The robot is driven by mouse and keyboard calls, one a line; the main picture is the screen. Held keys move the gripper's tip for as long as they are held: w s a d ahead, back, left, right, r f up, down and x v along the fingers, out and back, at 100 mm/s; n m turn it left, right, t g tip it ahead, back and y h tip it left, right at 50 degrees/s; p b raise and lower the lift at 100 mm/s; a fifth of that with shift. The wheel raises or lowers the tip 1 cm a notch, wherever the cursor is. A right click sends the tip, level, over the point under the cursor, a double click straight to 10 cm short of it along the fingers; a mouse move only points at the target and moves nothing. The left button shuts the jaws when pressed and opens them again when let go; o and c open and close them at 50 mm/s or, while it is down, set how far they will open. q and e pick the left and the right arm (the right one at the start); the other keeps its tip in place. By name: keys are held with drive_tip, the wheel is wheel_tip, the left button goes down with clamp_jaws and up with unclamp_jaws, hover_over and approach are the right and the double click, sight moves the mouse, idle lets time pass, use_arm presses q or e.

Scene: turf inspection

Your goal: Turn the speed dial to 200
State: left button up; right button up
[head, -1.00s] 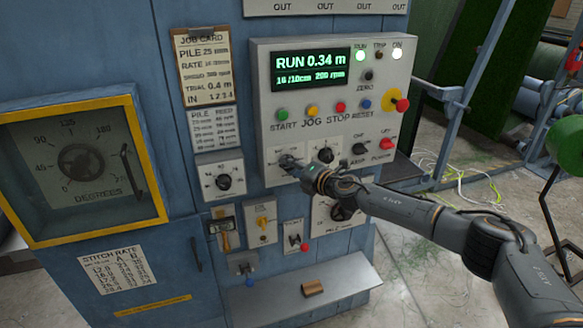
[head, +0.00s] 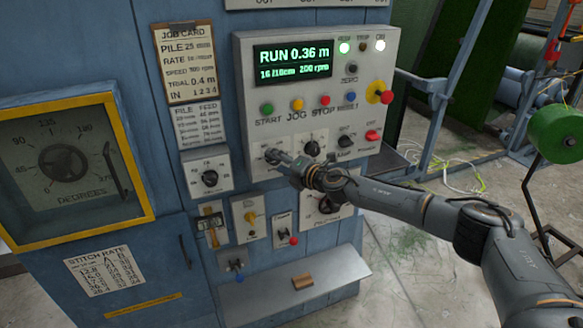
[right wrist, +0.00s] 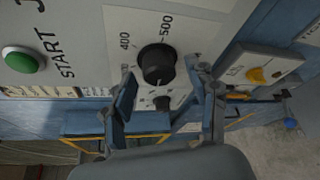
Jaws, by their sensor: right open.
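The speed dial is a round black knob (right wrist: 157,64) on the light panel, with 400 and 500 marked beside it in the right wrist view. The knob's pointer setting is unclear. The display (head: 293,62) reads RUN 0.36 m and 200 rpm. My left gripper is not in view.
Another black dial (head: 312,148) is close by on the right. A yellow-framed degrees gauge (head: 66,165) is at left.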

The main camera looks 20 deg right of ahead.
drive_tip(key=v, duration=1.1)
drive_tip(key=shift+s, duration=0.2)
drive_tip(key=shift+f, duration=0.1)
